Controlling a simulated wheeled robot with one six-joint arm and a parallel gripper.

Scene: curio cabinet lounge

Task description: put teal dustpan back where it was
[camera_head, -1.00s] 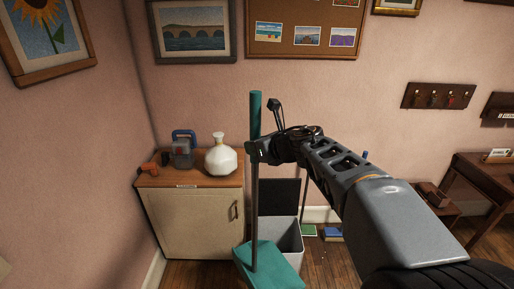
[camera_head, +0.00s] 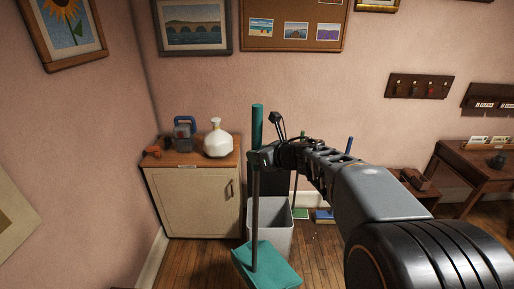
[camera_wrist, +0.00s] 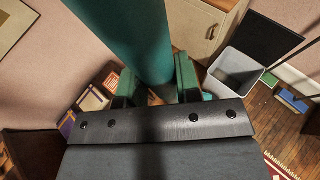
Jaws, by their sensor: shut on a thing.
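The teal dustpan (camera_head: 268,264) has a long dark pole with a teal grip (camera_head: 257,123) at its top. My gripper (camera_head: 256,158) is shut on the pole just below or at the teal grip and holds the dustpan upright, pan down. In the head view the pan shows low, in front of the grey bin; whether it touches the floor I cannot tell. In the wrist view the teal grip (camera_wrist: 122,30) fills the top middle, between the finger pads (camera_wrist: 155,85).
A cream cabinet (camera_head: 200,203) with a white vase (camera_head: 218,141) and a blue-handled box (camera_head: 184,131) stands left. An open grey bin (camera_head: 284,222) is behind the pan. A desk (camera_head: 480,170) is at right. Wooden floor shows around the pan.

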